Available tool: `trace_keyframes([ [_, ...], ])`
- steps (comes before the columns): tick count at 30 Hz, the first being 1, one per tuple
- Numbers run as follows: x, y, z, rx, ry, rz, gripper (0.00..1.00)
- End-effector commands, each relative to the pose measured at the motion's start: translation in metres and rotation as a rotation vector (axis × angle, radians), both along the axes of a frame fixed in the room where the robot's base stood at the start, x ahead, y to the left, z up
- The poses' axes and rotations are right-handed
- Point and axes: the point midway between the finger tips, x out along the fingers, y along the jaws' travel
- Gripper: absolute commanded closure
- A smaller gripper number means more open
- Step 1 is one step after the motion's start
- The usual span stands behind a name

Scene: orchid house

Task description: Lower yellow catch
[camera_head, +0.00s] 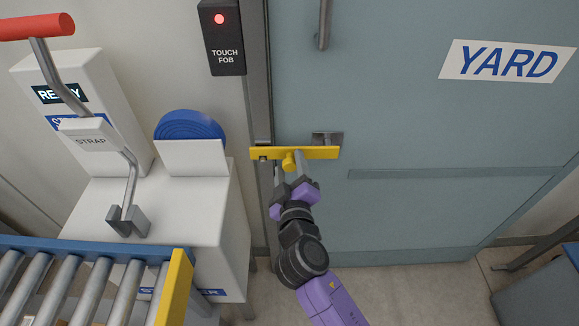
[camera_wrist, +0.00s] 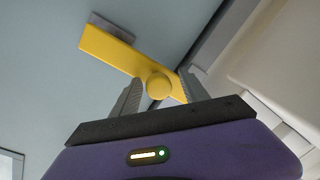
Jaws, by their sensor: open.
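The yellow catch (camera_head: 318,153) is a flat bar lying across the edge of the grey-blue door (camera_head: 400,120), roughly level, from the door frame to a grey bracket (camera_head: 328,138) on the door. A round yellow knob (camera_head: 289,160) sticks out from its middle. In the wrist view the catch (camera_wrist: 110,53) slants across, and its knob (camera_wrist: 158,86) sits between my fingers. My gripper (camera_head: 287,170) is open, with one finger on either side of the knob. I cannot tell whether either finger touches it.
A black TOUCH FOB reader (camera_head: 222,38) with a red light is on the wall left of the door. A white strapping machine (camera_head: 165,215) with a red-handled lever (camera_head: 62,85) stands at left, beside a roller conveyor (camera_head: 90,285). A vertical door handle (camera_head: 323,25) is above the catch.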

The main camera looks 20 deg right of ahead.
Motion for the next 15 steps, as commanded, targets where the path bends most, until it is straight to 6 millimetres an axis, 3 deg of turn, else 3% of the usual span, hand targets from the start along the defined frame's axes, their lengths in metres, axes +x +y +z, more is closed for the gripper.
trace_keyframes([
  [15, -0.067, 0.018, 0.003, 0.0, 0.002, 0.002, 0.47],
])
